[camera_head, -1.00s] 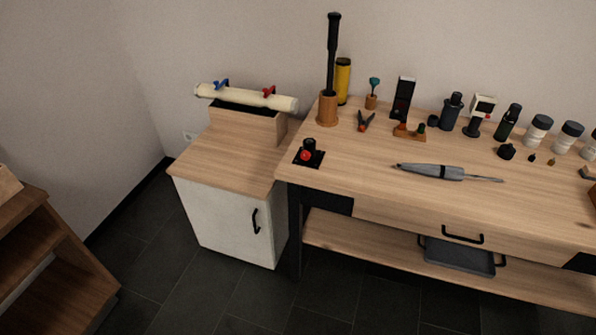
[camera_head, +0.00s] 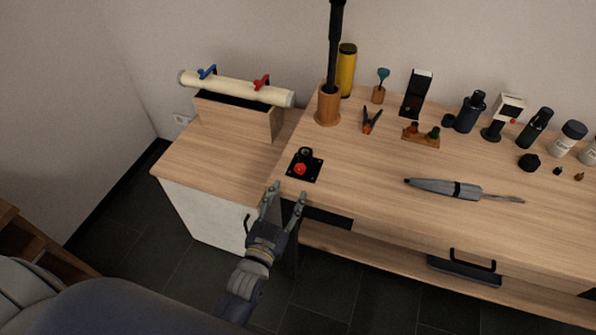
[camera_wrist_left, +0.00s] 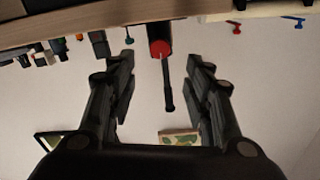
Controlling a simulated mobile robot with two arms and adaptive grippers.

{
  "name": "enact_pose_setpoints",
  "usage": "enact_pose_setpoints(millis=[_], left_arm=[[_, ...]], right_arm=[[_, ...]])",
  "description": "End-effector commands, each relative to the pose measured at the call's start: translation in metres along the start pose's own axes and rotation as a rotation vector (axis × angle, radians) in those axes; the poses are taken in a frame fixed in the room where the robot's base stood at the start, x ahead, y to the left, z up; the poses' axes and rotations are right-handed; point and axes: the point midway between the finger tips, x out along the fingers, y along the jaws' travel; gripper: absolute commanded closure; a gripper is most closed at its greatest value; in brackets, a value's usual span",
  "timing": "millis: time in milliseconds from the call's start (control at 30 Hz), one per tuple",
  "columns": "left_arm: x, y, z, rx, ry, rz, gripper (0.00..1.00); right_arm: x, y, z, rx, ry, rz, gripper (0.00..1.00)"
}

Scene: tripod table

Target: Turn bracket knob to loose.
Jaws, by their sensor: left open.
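The bracket is a small black plate (camera_head: 316,173) with a black upright socket (camera_head: 305,154), near the left front corner of the workbench. Its red knob (camera_head: 300,169) faces the front edge. My left gripper (camera_head: 286,195) is open and empty, just in front of the bench edge, with its fingers pointing toward the knob and apart from it. In the left wrist view, a red disc that looks like the knob (camera_wrist_left: 160,48) shows between and beyond the two open fingers (camera_wrist_left: 161,64). My right gripper is not in view.
A black pole (camera_head: 334,45) stands in a wooden cup (camera_head: 328,106) behind the bracket. A cabinet with a cream tube (camera_head: 235,88) stands left. Bare bench top surrounds the bracket.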

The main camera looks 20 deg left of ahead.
Motion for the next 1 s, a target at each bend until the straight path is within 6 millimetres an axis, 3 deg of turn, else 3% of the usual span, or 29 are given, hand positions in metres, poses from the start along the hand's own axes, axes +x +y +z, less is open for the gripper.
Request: enact_pose_setpoints(millis=[200, 433, 600, 900, 933, 1000], left_arm=[[0.042, 0.000, -0.001, -0.001, 0.000, 0.001, 0.54], [0.075, 0.001, 0.000, -0.002, -0.001, 0.001, 0.54], [0.086, 0.000, 0.000, -0.002, -0.001, 0.001, 0.54], [0.088, 0.001, 0.001, -0.002, -0.002, 0.001, 0.54], [0.088, 0.001, 0.001, -0.002, -0.002, 0.001, 0.56], [0.088, 0.001, 0.001, -0.002, -0.002, 0.001, 0.72]], right_arm=[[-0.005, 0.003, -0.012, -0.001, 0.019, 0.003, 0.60], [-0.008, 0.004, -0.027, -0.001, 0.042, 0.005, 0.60], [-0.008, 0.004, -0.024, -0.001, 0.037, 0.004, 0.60], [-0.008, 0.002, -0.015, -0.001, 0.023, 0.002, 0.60], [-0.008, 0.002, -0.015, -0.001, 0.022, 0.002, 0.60], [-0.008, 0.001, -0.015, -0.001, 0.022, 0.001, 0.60]])
